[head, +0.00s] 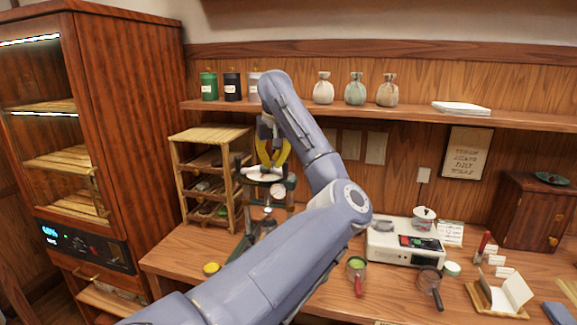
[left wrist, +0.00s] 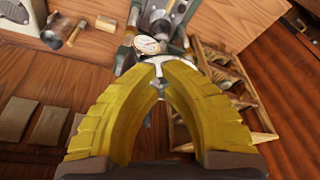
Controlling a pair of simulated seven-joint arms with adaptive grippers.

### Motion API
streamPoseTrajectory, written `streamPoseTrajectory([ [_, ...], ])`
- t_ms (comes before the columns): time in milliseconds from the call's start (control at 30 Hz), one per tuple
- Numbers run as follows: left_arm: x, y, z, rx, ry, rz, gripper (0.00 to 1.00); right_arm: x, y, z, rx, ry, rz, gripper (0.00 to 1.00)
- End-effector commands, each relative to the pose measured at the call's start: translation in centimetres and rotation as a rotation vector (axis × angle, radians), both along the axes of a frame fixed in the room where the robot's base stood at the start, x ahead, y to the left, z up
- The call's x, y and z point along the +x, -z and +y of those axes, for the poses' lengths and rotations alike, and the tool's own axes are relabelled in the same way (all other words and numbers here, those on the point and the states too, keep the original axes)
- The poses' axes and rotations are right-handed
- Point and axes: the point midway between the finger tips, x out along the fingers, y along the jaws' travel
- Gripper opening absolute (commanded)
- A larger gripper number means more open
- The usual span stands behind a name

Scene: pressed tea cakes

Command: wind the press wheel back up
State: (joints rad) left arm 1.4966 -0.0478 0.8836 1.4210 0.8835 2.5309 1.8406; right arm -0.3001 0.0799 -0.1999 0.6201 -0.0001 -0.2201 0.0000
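The tea press (head: 279,189) stands behind my left forearm, its lower part partly covered by the arm. Its pale press wheel (head: 258,177) lies on top and also shows in part between and beside the fingers in the left wrist view (left wrist: 158,69). My left gripper (head: 270,168) points down onto the wheel from above. Its yellow fingers curve inward, and their tips (left wrist: 158,84) nearly meet with pale metal of the wheel between them. My right gripper is not in view.
A wooden rack (head: 208,134) stands close left of the press. A shelf (head: 420,115) with canisters and pouches runs behind my arm. A white scale (head: 384,248), a green-filled strainer (head: 356,265) and a small dark pan (head: 429,280) are on the counter at right.

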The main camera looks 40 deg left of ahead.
Motion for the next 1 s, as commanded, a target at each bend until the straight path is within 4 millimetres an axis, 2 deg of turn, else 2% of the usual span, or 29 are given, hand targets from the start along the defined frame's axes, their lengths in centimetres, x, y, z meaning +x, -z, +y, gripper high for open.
streamPoseTrajectory([
  [600, 0.0, -5.1, 0.1, 0.001, 0.0, 0.001, 0.0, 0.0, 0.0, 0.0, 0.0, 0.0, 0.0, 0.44],
  [1000, 0.0, -6.1, 0.0, 0.0, 0.0, 0.0, 0.0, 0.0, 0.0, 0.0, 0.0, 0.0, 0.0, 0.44],
])
